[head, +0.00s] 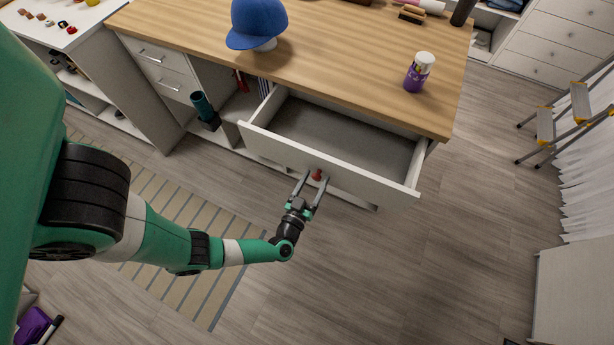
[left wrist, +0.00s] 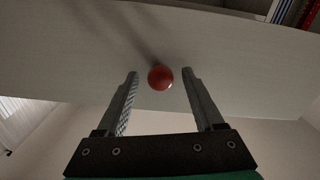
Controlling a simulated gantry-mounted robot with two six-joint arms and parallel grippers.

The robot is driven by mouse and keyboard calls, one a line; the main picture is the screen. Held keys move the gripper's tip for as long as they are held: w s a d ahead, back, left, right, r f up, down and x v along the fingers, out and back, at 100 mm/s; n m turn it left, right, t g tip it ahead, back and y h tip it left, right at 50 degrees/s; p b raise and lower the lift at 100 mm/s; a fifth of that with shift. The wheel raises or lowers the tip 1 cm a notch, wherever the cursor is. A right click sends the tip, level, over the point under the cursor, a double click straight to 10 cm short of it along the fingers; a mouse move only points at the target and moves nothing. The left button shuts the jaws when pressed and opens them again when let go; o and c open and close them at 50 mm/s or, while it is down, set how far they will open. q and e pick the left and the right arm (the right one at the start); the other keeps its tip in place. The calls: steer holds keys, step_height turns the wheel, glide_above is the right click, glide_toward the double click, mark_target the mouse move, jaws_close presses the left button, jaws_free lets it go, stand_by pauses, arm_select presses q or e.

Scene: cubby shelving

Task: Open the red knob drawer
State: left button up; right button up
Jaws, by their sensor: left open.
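The red knob (head: 317,175) is on the front of a white drawer (head: 350,178) under the wooden worktop. The drawer is pulled out and its grey inside shows bare. My left gripper (head: 312,186) is at the drawer front, with its two fingers apart on either side of the knob. In the left wrist view the red knob (left wrist: 160,77) lies between the fingertips (left wrist: 160,78), with a gap on each side. The drawer front (left wrist: 70,60) fills most of that view. My right gripper is not in view.
A blue cap (head: 256,22) and a purple-and-white can (head: 419,72) stand on the wooden worktop (head: 345,55). A yellow-and-grey step ladder (head: 560,120) is at the right. A striped rug (head: 175,215) lies at left. The floor right of the drawer is clear.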

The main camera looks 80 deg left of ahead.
arm_select(q)
steer(key=p+v, duration=0.1)
steer(key=v, duration=0.9)
steer(key=shift+s+d+p, duration=0.25)
steer(key=shift+s+p, duration=0.05)
steer(key=shift+s, duration=0.05)
